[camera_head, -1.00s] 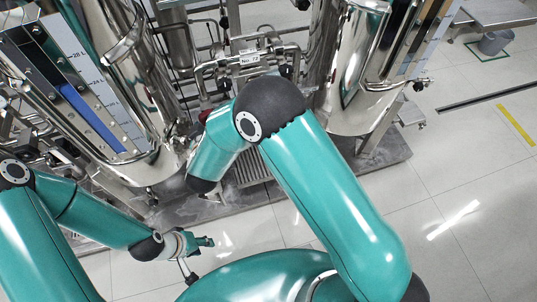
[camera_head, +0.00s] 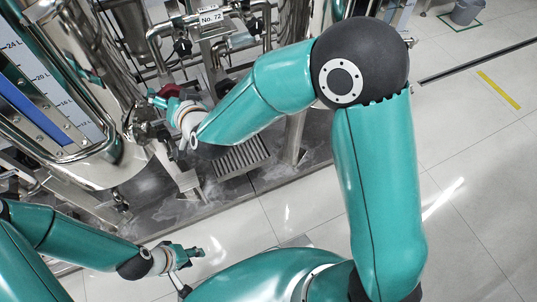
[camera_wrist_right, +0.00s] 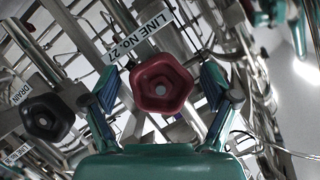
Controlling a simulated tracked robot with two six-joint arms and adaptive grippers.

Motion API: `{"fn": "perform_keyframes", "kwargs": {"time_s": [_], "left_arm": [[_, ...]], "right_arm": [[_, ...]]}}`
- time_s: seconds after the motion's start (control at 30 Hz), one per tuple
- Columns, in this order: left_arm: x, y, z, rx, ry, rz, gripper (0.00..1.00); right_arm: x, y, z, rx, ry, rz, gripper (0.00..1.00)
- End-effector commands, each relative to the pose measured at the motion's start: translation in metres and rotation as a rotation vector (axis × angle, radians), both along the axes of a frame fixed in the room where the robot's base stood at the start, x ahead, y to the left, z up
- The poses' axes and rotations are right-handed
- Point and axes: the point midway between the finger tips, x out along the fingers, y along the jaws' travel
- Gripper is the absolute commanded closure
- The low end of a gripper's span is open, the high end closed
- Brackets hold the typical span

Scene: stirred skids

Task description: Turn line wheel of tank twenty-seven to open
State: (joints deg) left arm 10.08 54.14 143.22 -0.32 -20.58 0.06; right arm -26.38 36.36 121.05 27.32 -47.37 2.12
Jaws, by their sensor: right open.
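The dark red line wheel (camera_wrist_right: 162,86) is in the middle of the right wrist view, with a "LINE NO. 27" plate (camera_wrist_right: 140,30) just above it. My right gripper (camera_wrist_right: 160,82) is open, one finger on each side of the wheel, with gaps visible on both sides. In the head view the red wheel (camera_head: 173,90) shows partly behind my right gripper (camera_head: 163,100), by the pipework between the tanks. My left gripper (camera_head: 196,252) is low in the head view, over the floor and away from the wheel; its finger opening is unclear.
Pipes surround both. A steel tank with a level scale (camera_head: 45,85) stands at left in the head view. A "No. 72" plate (camera_head: 211,17) hangs on pipes.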

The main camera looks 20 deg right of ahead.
Motion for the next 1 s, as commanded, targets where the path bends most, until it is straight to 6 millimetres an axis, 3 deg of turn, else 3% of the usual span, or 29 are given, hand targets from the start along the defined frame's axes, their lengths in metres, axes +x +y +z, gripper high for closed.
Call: {"fn": "perform_keyframes", "kwargs": {"time_s": [0.03,0.3,0.37,0.77,0.87,1.0], "left_arm": [[0.000,0.000,-0.017,0.000,0.000,0.000,0.60],[0.000,0.000,-0.051,0.000,0.000,0.000,0.60],[0.000,0.000,-0.038,0.000,-0.001,0.000,0.60],[0.000,0.000,-0.028,0.000,0.000,0.000,0.60],[0.000,0.000,-0.028,0.000,0.000,0.000,0.60],[0.000,0.000,-0.052,0.000,0.000,0.000,0.60]], "right_arm": [[0.000,-0.001,-0.008,0.055,-0.003,-0.001,0.14],[-0.001,-0.001,-0.005,0.342,-0.002,0.000,0.14],[-0.016,-0.004,0.008,0.334,0.001,0.002,0.14],[-0.090,-0.028,0.026,0.330,0.001,0.001,0.14],[-0.109,-0.034,0.031,0.331,-0.002,0.000,0.14],[-0.125,-0.040,0.030,0.333,-0.006,0.001,0.14]]}}
